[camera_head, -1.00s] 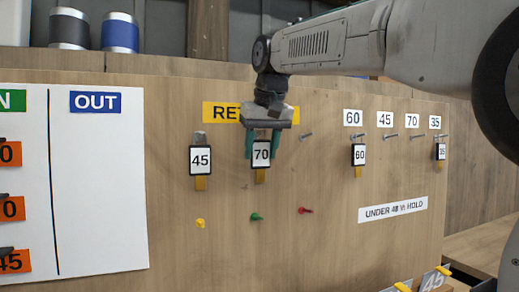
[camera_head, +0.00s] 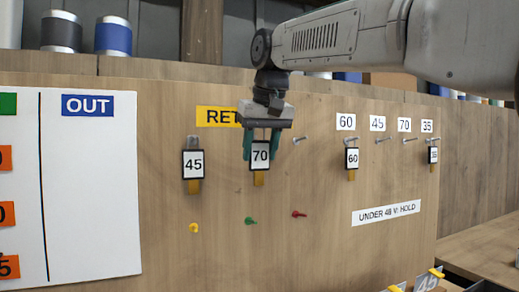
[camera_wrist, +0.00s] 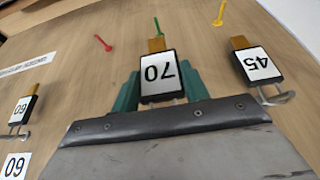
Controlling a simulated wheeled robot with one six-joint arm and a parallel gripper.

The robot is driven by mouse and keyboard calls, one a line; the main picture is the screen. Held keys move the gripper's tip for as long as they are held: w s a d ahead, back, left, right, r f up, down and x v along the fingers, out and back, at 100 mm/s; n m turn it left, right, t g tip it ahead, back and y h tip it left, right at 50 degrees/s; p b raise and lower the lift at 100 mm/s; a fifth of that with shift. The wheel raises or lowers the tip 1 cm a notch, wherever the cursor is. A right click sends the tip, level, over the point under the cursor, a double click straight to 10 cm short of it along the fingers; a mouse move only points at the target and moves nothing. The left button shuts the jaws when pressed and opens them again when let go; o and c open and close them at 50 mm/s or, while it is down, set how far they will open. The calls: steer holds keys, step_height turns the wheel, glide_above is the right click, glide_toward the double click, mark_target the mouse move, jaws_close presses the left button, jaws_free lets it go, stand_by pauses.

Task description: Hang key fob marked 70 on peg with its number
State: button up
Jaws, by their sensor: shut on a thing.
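The key fob marked 70 (camera_head: 260,154) is black with a white label and a yellow tab below. My gripper (camera_head: 260,140) is shut on it, with green fingers on both sides, in front of the board under the yellow sign. In the wrist view the 70 fob (camera_wrist: 158,74) appears upside down between the green fingers (camera_wrist: 158,90). The label 70 (camera_head: 404,124) is at the upper right of the board, with a bare peg (camera_head: 409,140) below it. Whether the fob touches the board or a peg behind it cannot be told.
Fob 45 (camera_head: 193,164) hangs left of my gripper. Fob 60 (camera_head: 352,158) hangs below label 60, and another fob (camera_head: 433,155) below label 35. The peg under label 45 (camera_head: 382,140) is bare. Coloured pegs, including a red one (camera_head: 298,214), stick out lower down.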

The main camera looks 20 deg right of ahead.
steer(key=shift+s, duration=2.5)
